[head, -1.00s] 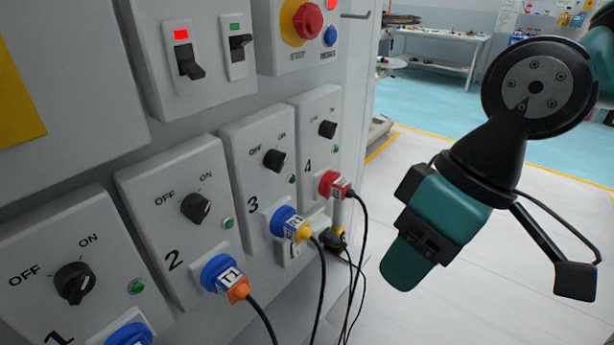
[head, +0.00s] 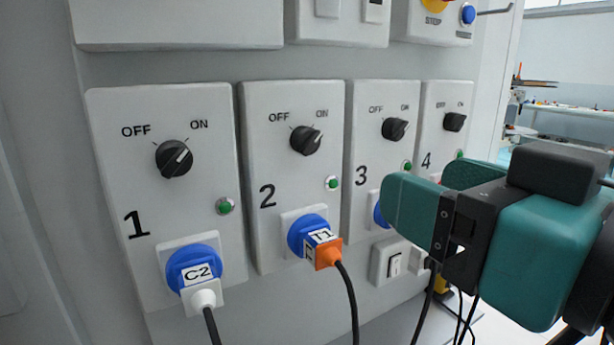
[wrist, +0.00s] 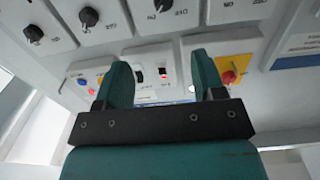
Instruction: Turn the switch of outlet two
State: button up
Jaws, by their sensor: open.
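The outlet two panel (head: 258,235) stands mid-view in the head view. Its switch is a black rotary knob (head: 306,140), its white mark pointing up and right towards ON. A green light (head: 332,183) shows beside it. Below, a blue socket with an orange plug (head: 328,253) labelled T1 is fitted. My gripper (head: 425,190) is open and empty, right of outlet two and in front of outlets three and four, apart from the knob. In the wrist view my two fingers (wrist: 162,75) are spread, with black knobs (wrist: 88,16) beyond; which outlets these belong to I cannot tell.
Outlet three's knob (head: 395,129) and outlet four's knob (head: 454,122) are close on the right. Black cables (head: 350,305) hang below. Upper boxes (head: 180,25) jut out overhead.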

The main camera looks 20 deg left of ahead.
aim_at(313, 142)
jog(key=p+x, duration=1)
jog(key=x, duration=0.7)
jog(key=shift+a+r, duration=0.15)
jog(key=shift+a, duration=0.2)
jog(key=shift+c, duration=0.4)
jog(key=shift+a, duration=0.1)
jog(key=c, duration=0.8)
